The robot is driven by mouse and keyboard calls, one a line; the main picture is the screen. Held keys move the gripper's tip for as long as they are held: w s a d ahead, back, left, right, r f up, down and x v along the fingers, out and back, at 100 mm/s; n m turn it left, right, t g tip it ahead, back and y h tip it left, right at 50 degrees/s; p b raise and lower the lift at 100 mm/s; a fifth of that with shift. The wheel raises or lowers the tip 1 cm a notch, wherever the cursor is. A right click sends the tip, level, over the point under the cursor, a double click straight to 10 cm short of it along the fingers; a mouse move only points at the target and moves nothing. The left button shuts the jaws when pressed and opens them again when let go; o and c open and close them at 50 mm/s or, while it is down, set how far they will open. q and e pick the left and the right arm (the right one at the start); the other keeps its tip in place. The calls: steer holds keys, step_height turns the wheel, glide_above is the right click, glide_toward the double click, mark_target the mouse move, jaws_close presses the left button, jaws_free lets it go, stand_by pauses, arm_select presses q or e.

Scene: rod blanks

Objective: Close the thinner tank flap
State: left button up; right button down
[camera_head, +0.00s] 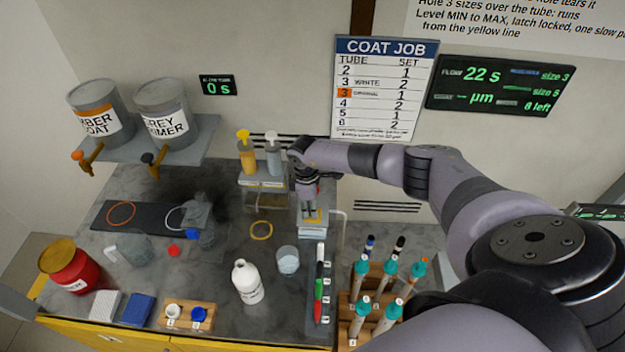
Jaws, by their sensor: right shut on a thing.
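My right gripper (309,202) reaches in from the right and points down at the back of the bench. I cannot tell the flap's angle. My left gripper is not in view.
Yellow and grey bottles (247,158) stand on a small stand just left of the gripper. A clear cup (288,260), a white bottle (248,284) and a marker tray (319,308) are in front. A wooden rack (344,335) holds several teal-topped tubes at the right.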

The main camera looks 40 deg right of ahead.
steer(key=shift+a+f+g+h, duration=0.1)
steer(key=shift+f+g+h, duration=0.1)
steer(key=shift+g+h, duration=0.1)
stand_by(0.4)
steer(key=c, duration=1.5)
jaws_free()
steer(key=shift+o, duration=0.2)
steer(key=shift+r, duration=0.2)
step_height(320, 180, up, 12)
steer(key=w+a, duration=0.1)
steer(key=shift+f, duration=0.2)
